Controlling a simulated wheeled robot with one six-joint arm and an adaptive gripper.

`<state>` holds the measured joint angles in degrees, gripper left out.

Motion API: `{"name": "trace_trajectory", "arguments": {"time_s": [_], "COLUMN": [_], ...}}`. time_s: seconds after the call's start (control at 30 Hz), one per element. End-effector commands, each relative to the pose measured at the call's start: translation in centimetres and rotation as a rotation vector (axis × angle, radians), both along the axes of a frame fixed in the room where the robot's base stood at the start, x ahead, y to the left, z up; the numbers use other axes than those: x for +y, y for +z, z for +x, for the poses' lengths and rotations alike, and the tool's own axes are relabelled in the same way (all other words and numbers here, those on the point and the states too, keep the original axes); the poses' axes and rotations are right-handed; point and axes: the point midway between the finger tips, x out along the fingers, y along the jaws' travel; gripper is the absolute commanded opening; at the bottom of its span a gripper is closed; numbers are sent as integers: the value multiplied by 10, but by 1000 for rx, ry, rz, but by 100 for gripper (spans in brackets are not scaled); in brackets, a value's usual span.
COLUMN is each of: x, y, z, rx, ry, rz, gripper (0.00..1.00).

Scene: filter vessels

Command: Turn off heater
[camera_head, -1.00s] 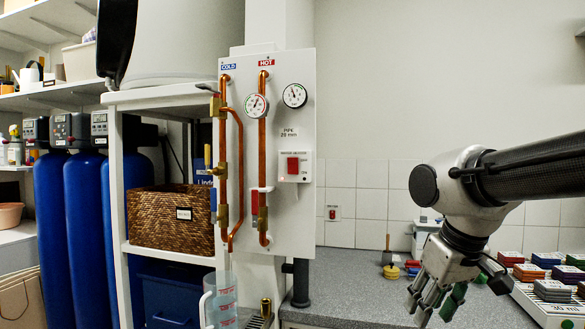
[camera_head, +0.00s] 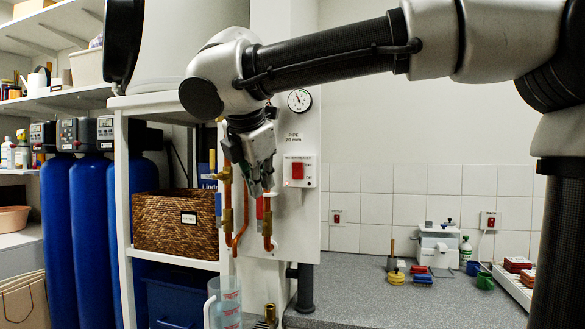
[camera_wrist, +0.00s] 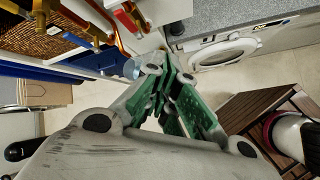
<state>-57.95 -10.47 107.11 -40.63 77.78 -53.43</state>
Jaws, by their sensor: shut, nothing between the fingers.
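The water heater switch (camera_head: 298,171) is a red rocker on a white plate, on the right side of the white pipe panel. A small light shows at the plate's lower left. My gripper (camera_head: 263,190) is in front of the panel, left of the switch and apart from it in the picture. Its fingers point down and are shut with nothing between them. In the wrist view my gripper (camera_wrist: 165,88) shows its green finger pads. The switch does not show clearly there. My arm hides the upper pipes and one gauge.
Copper pipes with red-handled valve (camera_head: 260,208) hang just behind my gripper. A clear jug (camera_head: 225,303) stands below. A wicker basket (camera_head: 178,222) sits on the left shelf. Another red switch (camera_head: 337,216) is on the tiles. The counter (camera_head: 350,290) has free room in front.

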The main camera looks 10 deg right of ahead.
Motion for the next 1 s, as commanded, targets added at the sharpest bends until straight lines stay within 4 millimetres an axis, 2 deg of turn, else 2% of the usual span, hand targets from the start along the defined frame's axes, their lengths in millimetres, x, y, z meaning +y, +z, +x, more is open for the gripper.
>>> {"name": "trace_trajectory", "arguments": {"time_s": [0.03,0.1,0.2,0.23,0.43,0.83,1.0], "x": [-1,-12,-24,-27,-34,-35,-42], "y": [23,53,78,80,82,80,69], "z": [7,12,13,13,11,12,23], "rx": [-22,-39,-28,-17,41,47,49], "ry": [64,138,220,241,329,339,335], "rz": [-92,-224,-381,-419,-538,-545,-546], "gripper": [0,0,0,0,0,0,0]}}
